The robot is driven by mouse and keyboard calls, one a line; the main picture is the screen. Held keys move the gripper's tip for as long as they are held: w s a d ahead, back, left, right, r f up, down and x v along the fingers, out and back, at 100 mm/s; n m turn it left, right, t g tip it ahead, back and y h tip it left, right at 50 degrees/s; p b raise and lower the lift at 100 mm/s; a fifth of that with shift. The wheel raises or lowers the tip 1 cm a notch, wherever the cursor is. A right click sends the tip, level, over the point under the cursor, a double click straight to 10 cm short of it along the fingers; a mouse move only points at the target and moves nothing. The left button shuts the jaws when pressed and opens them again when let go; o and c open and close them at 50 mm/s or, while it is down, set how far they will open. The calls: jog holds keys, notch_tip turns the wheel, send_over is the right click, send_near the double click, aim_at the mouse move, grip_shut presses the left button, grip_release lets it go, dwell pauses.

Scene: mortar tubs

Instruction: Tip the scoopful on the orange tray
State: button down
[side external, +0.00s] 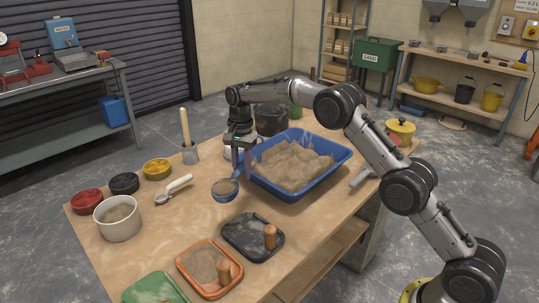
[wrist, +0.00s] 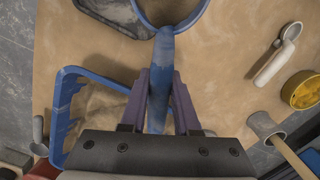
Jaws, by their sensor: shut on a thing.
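My gripper (side external: 242,165) is shut on the handle of a blue scoop, and its two purple fingers also show in the wrist view (wrist: 160,92). The scoop (side external: 226,196) holds a grey-brown heap, looks roughly level, and hangs above the table just left of the blue tub. In the wrist view the scoop handle (wrist: 161,70) runs up between the fingers, and its bowl is cut off at the top edge. The orange tray (side external: 207,294) lies at the front of the table, apart from the scoop. It has grey-brown material and a wooden-handled piece on it. The wrist view does not show this tray.
The blue tub (side external: 318,187) of sandy material stands right of the scoop. A black tray (side external: 232,249) lies between scoop and orange tray; a green tray (side external: 150,282) lies front left. A white scoop (side external: 174,190), white bucket (side external: 119,227) and several small pots stand left.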

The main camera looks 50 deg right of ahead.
aim_at(223, 181)
jog(key=shift+n, duration=0.7)
jog(key=a, duration=0.2)
jog(key=a+r, duration=0.1)
jog(key=a, duration=0.2)
jog(key=s+a, duration=0.1)
jog(key=a, duration=0.1)
jog(key=shift+a+r, duration=0.15)
jog(key=s+a+r+t+h, duration=0.6)
jog(key=a+r+h, duration=0.1)
jog(key=a+h, duration=0.3)
jog(key=shift+a+t+h, duration=0.2)
jog(key=shift+t+h, duration=0.2)
jog(key=shift+h, duration=0.5)
jog(key=shift+s+a+r+g+y, duration=0.2)
jog(key=shift+r+g+y, duration=0.3)
jog(key=shift+g+y, duration=0.95)
jog(key=shift+s+a+r+g+y, duration=0.2)
jog(key=shift+r+g+y, duration=0.45)
jog(key=shift+y, duration=1.65)
jog(key=shift+s+a+r+g+y, duration=0.1)
jog(key=shift+a+r+g+y, duration=0.25)
jog(key=shift+g+y, duration=1.15)
jog(key=shift+d+t+y, duration=0.1)
jog(key=shift+t+y, duration=0.25)
jog(key=shift+t, duration=0.05)
